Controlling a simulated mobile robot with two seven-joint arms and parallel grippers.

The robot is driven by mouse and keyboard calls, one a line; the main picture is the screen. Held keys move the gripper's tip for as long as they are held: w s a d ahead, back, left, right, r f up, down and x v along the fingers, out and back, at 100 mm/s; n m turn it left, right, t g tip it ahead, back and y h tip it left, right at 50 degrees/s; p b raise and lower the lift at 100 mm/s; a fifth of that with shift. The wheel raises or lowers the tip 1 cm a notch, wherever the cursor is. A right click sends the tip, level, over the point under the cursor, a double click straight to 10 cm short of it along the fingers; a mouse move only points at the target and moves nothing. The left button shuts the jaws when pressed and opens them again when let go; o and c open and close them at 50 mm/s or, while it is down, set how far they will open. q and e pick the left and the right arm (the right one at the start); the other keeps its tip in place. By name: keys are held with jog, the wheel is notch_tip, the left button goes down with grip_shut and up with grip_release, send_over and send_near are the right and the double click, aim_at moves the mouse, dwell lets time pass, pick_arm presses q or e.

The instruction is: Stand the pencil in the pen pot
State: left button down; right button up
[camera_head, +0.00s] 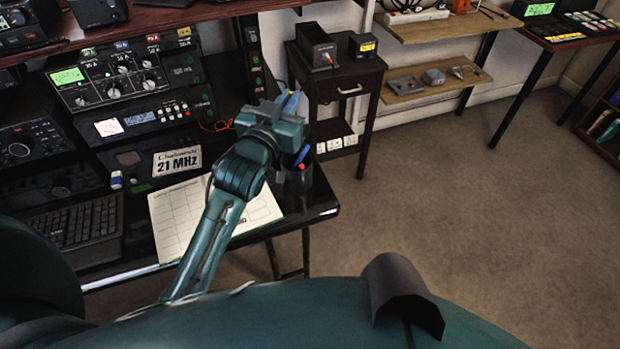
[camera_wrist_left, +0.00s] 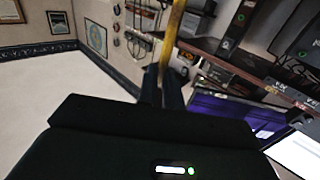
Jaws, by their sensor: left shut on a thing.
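My left gripper (camera_head: 289,103) is above the right end of the dark desk, near and just above the pen pot. In the left wrist view its fingers (camera_wrist_left: 163,88) are shut on a yellow pencil (camera_wrist_left: 174,32), which sticks out beyond the fingertips. In the head view I cannot make out the pencil. The dark pen pot (camera_head: 298,190) stands near the desk's right front corner with a red and a blue pen in it. My arm partly covers the pot. My right gripper is not in view.
An open paper logbook (camera_head: 175,212) lies beside the pot, partly under my left arm. A keyboard (camera_head: 72,224), an eraser (camera_head: 116,180), a "21 MHz" card (camera_head: 177,161) and radio sets (camera_head: 110,75) fill the desk. The carpet (camera_head: 450,190) to the right is clear.

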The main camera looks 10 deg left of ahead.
pick_arm(q)
notch_tip(320, 180, down, 10)
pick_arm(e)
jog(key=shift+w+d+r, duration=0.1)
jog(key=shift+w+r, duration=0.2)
pick_arm(q)
jog(key=shift+w+d, duration=0.1)
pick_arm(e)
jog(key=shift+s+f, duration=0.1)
pick_arm(q)
jog(key=shift+f+b, duration=0.55)
jog(key=shift+b, duration=0.05)
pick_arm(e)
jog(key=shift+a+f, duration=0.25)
pick_arm(q)
jog(key=c, duration=1.6)
grip_release()
jog(key=shift+o, duration=0.2)
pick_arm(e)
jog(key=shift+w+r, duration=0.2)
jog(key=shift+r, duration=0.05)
pick_arm(q)
jog(key=shift+r, duration=0.1)
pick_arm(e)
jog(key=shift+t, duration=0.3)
